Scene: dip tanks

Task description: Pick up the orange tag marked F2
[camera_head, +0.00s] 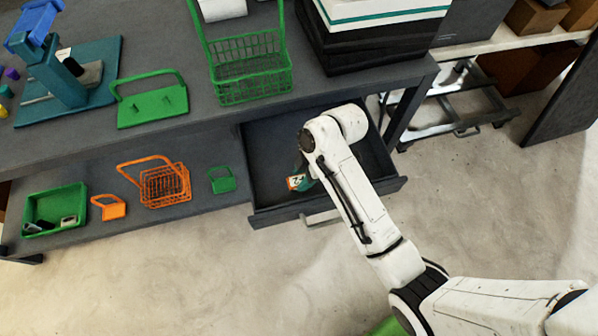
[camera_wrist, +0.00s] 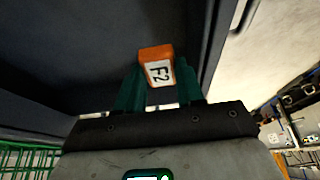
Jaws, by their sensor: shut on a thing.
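The orange tag (camera_wrist: 156,53) with a white label reading F2 is between the green fingers of my gripper (camera_wrist: 158,88) in the wrist view. My gripper is shut on it. In the head view the tag (camera_head: 297,182) shows beside my gripper (camera_head: 304,176), over the open drawer (camera_head: 267,150). Part of my gripper is hidden behind my arm there. I cannot tell whether the tag touches the drawer floor.
The drawer's front wall (camera_head: 280,214) and side walls surround the gripper. A green basket (camera_head: 252,84) stands on the bench above. An orange basket (camera_head: 165,186) and a green tray (camera_head: 55,208) are on the lower shelf.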

